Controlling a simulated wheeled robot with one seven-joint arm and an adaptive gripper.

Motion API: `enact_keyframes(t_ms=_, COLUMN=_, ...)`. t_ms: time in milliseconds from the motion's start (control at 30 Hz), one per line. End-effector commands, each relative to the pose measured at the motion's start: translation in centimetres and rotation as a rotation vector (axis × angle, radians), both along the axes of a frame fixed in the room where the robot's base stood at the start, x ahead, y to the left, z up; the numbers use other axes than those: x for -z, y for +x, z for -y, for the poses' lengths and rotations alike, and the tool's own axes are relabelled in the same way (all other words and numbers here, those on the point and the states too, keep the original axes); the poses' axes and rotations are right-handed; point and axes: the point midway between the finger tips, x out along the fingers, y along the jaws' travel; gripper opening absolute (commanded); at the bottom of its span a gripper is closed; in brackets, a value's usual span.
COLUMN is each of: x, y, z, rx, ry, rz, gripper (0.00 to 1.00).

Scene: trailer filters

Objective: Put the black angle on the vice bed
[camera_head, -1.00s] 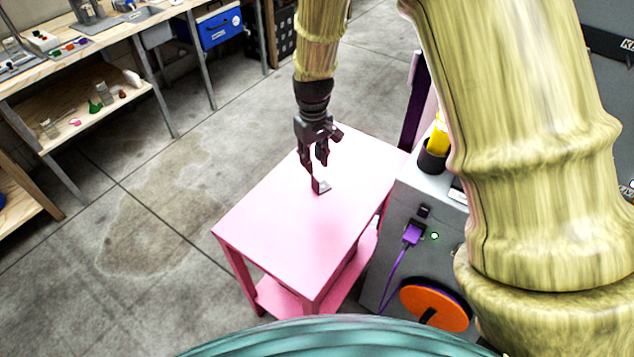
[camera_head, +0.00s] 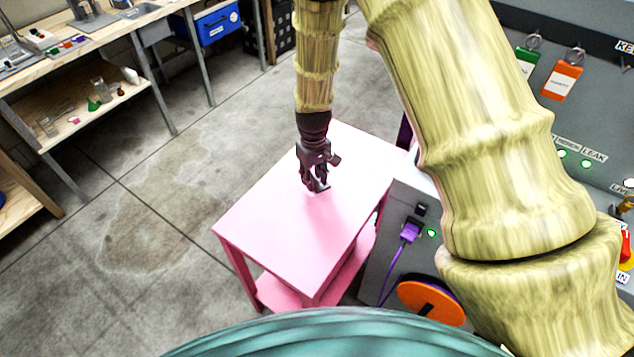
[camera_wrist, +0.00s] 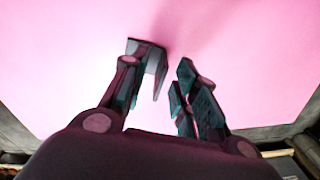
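The angle (camera_wrist: 150,52) is a small dark L-shaped bracket on the pink table top (camera_head: 290,235). In the head view it is a small greyish piece (camera_head: 321,188) at my fingertips, partly hidden by them. My gripper (camera_head: 314,181) points down, low over the table. In the wrist view my gripper (camera_wrist: 160,80) has its fingers apart. The angle lies at the left finger, with one flange reaching between the fingers. A gap shows between that flange and the right finger. Whether the left finger touches the angle cannot be told. I cannot make out a vice bed.
A grey cabinet (camera_head: 400,250) with a purple plug (camera_head: 410,231) and an orange disc (camera_head: 430,302) stands right of the table. A wooden workbench (camera_head: 120,25) with a lower shelf is at upper left. The table top around the angle is clear; open floor lies left.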

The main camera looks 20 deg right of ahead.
Motion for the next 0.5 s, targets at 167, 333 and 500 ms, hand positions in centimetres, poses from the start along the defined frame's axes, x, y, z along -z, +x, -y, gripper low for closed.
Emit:
enact_keyframes(t_ms=167, x=0.39, y=0.0, z=0.01, rx=0.001, ry=0.0, rz=0.0, gripper=0.29)
enact_keyframes(t_ms=333, x=0.39, y=0.0, z=0.01, rx=0.0, ry=0.0, rz=0.0, gripper=0.28)
enact_keyframes(t_ms=500, x=0.38, y=-0.01, z=0.0, rx=0.0, ry=0.0, rz=0.0, gripper=0.0)
